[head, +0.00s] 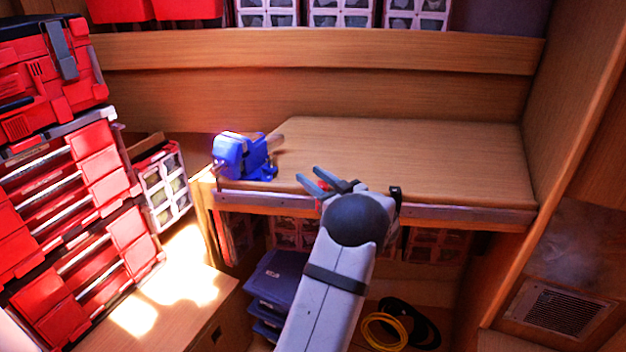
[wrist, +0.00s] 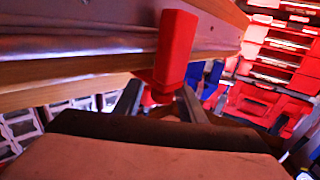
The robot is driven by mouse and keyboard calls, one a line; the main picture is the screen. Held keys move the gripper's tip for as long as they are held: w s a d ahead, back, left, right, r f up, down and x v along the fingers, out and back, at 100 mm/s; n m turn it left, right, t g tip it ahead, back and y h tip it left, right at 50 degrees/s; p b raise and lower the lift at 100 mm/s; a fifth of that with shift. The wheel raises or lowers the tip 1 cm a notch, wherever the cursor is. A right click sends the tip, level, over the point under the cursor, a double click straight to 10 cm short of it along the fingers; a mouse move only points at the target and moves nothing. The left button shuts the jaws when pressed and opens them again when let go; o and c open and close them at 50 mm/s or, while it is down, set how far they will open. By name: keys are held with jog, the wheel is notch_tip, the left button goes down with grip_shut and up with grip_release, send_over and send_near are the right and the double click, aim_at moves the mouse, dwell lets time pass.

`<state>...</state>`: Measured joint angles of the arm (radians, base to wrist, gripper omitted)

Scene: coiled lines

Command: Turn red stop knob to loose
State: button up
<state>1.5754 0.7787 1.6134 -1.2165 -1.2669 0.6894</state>
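The red stop knob (wrist: 176,48) shows in the wrist view as a block-like red handle at the edge of the bench, with a narrower red part below it. In the head view only a small bit of red (head: 321,184) shows by my fingers. My gripper (head: 308,175) is at the bench's front edge, its two fingers apart. In the wrist view my gripper (wrist: 158,90) has one finger on each side of the knob's lower part. Whether either finger touches it is unclear. The far side of the knob is hidden.
A blue vise (head: 240,157) stands on the bench's left end. The wooden bench top (head: 420,165) is otherwise clear. A black clamp-like piece (head: 395,200) sits on the front edge right of my gripper. Red tool cases (head: 60,190) stand left; coiled yellow line (head: 372,335) lies below.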

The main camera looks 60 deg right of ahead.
jog(key=shift+a+f, duration=0.1)
jog(key=shift+f, duration=0.1)
jog(key=shift+s, duration=0.25)
jog(key=b+v, duration=0.2)
jog(key=v, duration=0.5)
jog(key=shift+w+r, duration=0.1)
